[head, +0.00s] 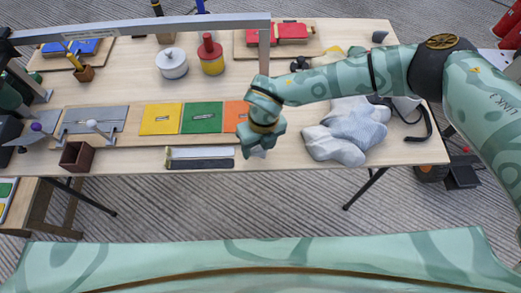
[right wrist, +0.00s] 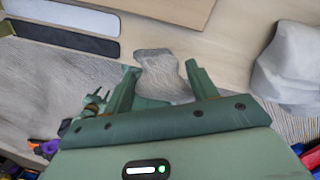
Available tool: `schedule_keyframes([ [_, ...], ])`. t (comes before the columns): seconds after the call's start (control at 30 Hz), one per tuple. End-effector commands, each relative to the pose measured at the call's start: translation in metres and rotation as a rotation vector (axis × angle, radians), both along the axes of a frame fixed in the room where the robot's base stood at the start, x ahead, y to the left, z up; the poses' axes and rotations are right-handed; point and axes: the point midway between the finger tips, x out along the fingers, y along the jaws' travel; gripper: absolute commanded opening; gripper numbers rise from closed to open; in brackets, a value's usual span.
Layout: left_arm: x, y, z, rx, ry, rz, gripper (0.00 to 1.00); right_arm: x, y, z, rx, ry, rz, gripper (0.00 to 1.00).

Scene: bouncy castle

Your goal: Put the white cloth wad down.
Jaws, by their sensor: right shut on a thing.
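The white cloth wad (right wrist: 163,72) is a small, crumpled, greyish-white lump. In the right wrist view it sits between the two fingers of my right gripper (right wrist: 160,78), which is shut on it. In the head view my right gripper (head: 259,148) hangs over the front part of the wooden table (head: 285,155), and only a bit of the wad (head: 258,153) shows below it. I cannot tell whether the wad touches the tabletop. My left gripper is not in view.
A large white cloth heap (head: 345,132) lies to the right of my gripper. To the left are yellow (head: 160,119), green (head: 202,117) and orange (head: 236,115) panels, with a white and a black strip (head: 200,164) before them. Bare table lies between gripper and heap.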

Motion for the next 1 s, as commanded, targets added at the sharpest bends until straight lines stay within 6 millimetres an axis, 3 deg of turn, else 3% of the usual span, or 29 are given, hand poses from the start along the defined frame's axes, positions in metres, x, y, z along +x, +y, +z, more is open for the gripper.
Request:
schedule_keyframes([
  [0.23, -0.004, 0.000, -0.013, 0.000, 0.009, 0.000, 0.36, 0.002, -0.004, -0.038, -0.001, 0.003, 0.000, 0.40],
  [0.6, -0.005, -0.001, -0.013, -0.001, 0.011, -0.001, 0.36, 0.002, -0.004, -0.041, -0.001, 0.000, 0.000, 0.39],
  [0.63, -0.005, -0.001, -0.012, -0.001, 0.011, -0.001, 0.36, 0.003, -0.004, -0.040, -0.001, 0.000, 0.000, 0.66],
  [0.7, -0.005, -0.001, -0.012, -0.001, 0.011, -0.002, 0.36, 0.003, -0.004, -0.040, -0.001, 0.000, 0.000, 0.80],
  [1.0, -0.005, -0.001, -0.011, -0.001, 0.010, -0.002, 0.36, 0.003, -0.004, -0.036, -0.001, 0.000, 0.000, 0.80],
])
